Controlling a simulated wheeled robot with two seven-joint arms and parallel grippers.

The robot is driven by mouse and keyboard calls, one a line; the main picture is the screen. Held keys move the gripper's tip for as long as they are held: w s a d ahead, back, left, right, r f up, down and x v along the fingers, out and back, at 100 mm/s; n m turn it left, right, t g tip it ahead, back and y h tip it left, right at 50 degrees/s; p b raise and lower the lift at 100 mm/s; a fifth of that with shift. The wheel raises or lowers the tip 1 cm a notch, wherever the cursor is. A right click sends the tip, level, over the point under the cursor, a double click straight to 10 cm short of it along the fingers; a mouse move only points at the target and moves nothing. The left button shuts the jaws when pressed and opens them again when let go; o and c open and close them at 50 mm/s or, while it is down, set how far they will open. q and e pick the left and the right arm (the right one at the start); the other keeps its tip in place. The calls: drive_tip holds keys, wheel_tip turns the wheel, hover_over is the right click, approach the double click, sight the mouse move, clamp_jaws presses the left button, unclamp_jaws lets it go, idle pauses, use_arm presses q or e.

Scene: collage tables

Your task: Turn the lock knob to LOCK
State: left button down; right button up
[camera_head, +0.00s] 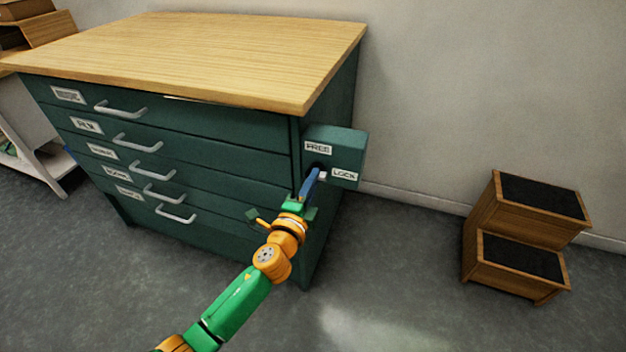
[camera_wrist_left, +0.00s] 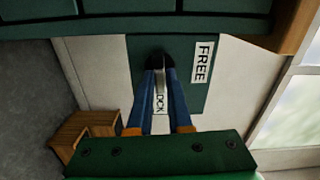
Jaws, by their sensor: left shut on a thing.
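The lock knob has a dark round hub (camera_wrist_left: 158,60) and a pale lever (camera_head: 322,176). It sits on a green lock plate (camera_head: 349,143) at the right side of the drawer cabinet. The plate has a FREE label (camera_head: 318,147) and a LOCK label (camera_head: 344,174). The lever seems to point from the hub toward LOCK. My left gripper (camera_head: 317,174) is at the knob, its blue fingers shut on it. In the left wrist view the fingers (camera_wrist_left: 160,78) stand on both sides of the lever and partly hide LOCK. My right gripper is out of view.
The green cabinet (camera_head: 240,150) has a wooden top (camera_head: 200,50) and several drawers with protruding handles, all seemingly shut. A wooden step stool (camera_head: 510,240) stands at the right by the wall. A pale shelf unit (camera_head: 30,125) is at the left. Grey floor between cabinet and stool is clear.

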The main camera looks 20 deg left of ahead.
use_arm(q)
drive_tip(key=shift+f+m, duration=0.1)
drive_tip(key=shift+m, duration=0.5)
drive_tip(key=c, duration=0.8)
unclamp_jaws()
drive_tip(key=shift+c, duration=0.2)
drive_tip(key=s, duration=0.7)
drive_tip(key=shift+a, duration=0.15)
